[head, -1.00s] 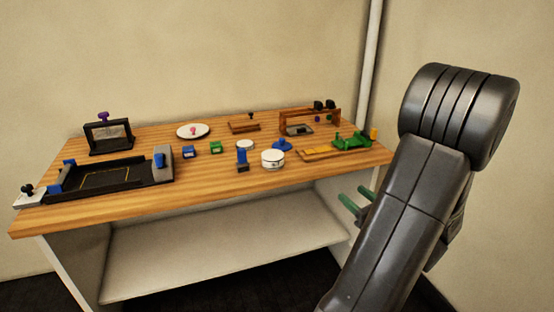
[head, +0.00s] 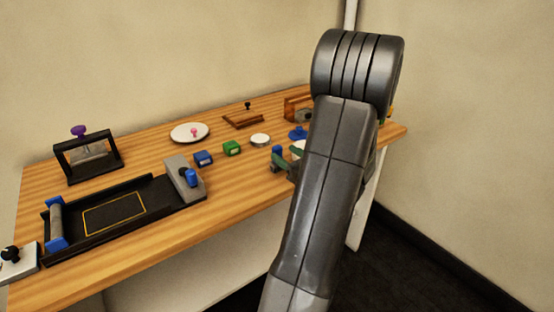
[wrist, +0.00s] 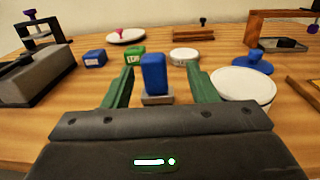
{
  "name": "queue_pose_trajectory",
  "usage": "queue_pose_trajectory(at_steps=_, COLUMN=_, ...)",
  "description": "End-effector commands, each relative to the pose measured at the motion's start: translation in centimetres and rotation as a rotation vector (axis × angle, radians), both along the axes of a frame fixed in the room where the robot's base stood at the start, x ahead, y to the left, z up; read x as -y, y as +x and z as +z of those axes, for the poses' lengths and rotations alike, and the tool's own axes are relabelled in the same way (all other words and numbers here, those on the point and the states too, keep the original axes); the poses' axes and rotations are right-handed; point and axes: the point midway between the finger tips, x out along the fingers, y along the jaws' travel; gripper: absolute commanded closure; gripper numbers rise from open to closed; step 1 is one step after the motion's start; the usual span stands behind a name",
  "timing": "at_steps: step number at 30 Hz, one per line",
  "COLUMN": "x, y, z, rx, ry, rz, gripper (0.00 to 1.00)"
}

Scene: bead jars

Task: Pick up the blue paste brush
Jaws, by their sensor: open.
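The blue paste brush (head: 277,151) appears to be the upright blue-handled piece near the front edge of the wooden table. In the wrist view its blue handle (wrist: 153,72) stands up from a grey base. My gripper (wrist: 160,74) is open, with one green finger on each side of the brush and gaps between. It holds nothing. In the head view my arm hides most of my gripper. How far the fingertips reach past the brush is hard to tell.
A white round tub (wrist: 243,86) stands close to the right finger. Blue (wrist: 95,58) and green (wrist: 134,55) blocks, a white disc (wrist: 184,54) and a blue knobbed piece (wrist: 253,62) lie behind. A black tray (head: 120,215) fills the table's left front.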

Motion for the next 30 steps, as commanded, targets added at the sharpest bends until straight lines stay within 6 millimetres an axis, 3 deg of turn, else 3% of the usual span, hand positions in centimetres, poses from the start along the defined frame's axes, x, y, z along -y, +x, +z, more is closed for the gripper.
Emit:
queue_pose_trajectory(at_steps=15, x=-4.1, y=3.7, z=0.4, rx=-0.001, ry=-0.001, rz=0.002, gripper=0.47)
queue_pose_trajectory(at_steps=23, x=-4.2, y=4.0, z=0.4, rx=0.000, ry=0.000, rz=0.000, gripper=0.47)
queue_pose_trajectory(at_steps=30, x=-4.2, y=4.0, z=0.4, rx=0.000, ry=0.000, rz=0.000, gripper=0.90)
